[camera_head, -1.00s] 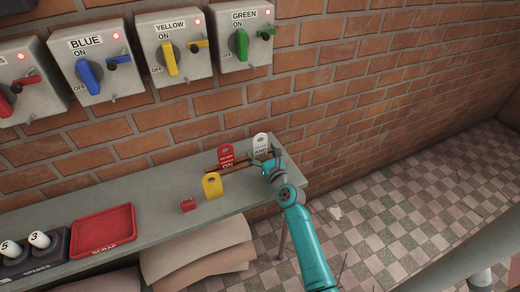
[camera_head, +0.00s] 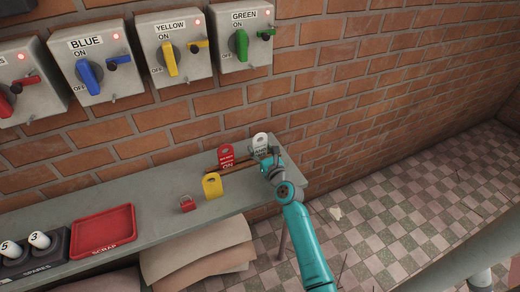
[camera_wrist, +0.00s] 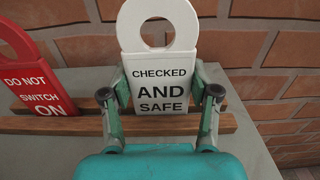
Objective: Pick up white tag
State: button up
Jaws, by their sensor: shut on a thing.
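The white tag (camera_head: 260,141) stands upright at the right end of the shelf by the brick wall. In the wrist view the white tag (camera_wrist: 158,72) reads "CHECKED AND SAFE" and has a round hole at its top. My gripper (camera_head: 267,157) is at the tag, and in the wrist view my gripper (camera_wrist: 160,95) has one finger at each side edge of it, shut on it. The tag's lower end is at a wooden rack (camera_wrist: 75,126); whether it is still seated there I cannot tell.
A red tag (camera_head: 226,157) stands just left of the white tag, and a yellow tag (camera_head: 212,186) stands nearer the front. A red padlock (camera_head: 188,204) and a red scrap tray (camera_head: 103,231) lie further left. Switch boxes (camera_head: 245,40) hang on the wall above.

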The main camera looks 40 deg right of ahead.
notch_tip(320, 180, up, 10)
jog(key=shift+f, duration=0.1)
dwell(0.4)
dwell(0.8)
